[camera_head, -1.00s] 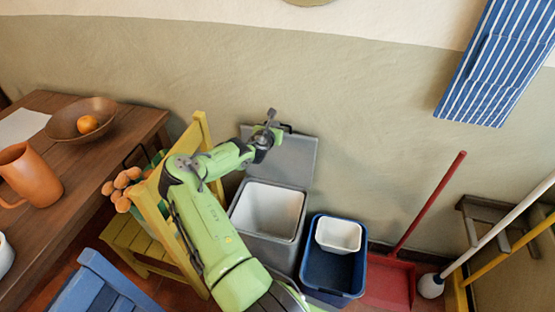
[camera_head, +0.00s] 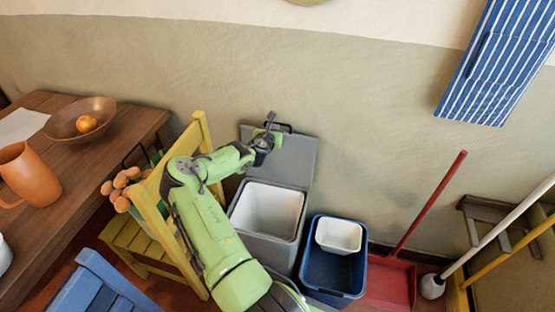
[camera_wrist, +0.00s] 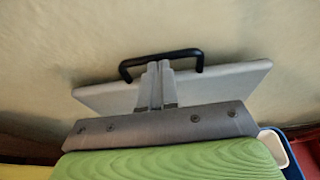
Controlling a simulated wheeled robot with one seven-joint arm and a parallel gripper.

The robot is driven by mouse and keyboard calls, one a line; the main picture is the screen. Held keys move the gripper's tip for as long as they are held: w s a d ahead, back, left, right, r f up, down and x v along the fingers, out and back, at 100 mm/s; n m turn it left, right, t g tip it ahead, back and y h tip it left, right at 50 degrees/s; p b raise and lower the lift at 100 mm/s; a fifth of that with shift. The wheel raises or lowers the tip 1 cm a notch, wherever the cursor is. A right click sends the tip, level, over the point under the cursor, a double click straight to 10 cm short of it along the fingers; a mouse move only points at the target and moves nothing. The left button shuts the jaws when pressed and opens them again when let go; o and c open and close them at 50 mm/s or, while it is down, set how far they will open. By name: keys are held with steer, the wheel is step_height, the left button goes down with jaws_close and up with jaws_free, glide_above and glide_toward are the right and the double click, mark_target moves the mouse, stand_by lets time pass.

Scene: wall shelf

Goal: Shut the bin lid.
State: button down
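The grey bin (camera_head: 264,228) stands against the wall with its white inner bucket showing. Its grey lid (camera_head: 294,160) is up, leaning back toward the wall. My gripper (camera_head: 270,119) is at the top edge of the lid, by its black handle (camera_head: 283,127). In the wrist view the lid (camera_wrist: 235,80) is behind the fingers, and the black handle (camera_wrist: 130,66) arches across behind the fingertips. The two fingers (camera_wrist: 158,68) are close together. I cannot tell whether they touch or grip the handle.
A blue bin (camera_head: 333,270) with a white tub (camera_head: 339,235) stands right of the grey bin. A yellow chair (camera_head: 150,215) is close on the left, beside my arm. A red dustpan (camera_head: 392,282) with a long handle is further right.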

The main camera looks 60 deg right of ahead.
steer(key=shift+f+b, duration=0.3)
steer(key=shift+f, duration=0.5)
stand_by(0.5)
steer(key=a+p, duration=0.2)
steer(key=a, duration=0.4)
steer(key=shift+s+f, duration=0.15)
steer(key=shift+s, duration=0.3)
stand_by(0.4)
step_height(320, 180, up, 10)
steer(key=p, duration=1.1)
stand_by(1.8)
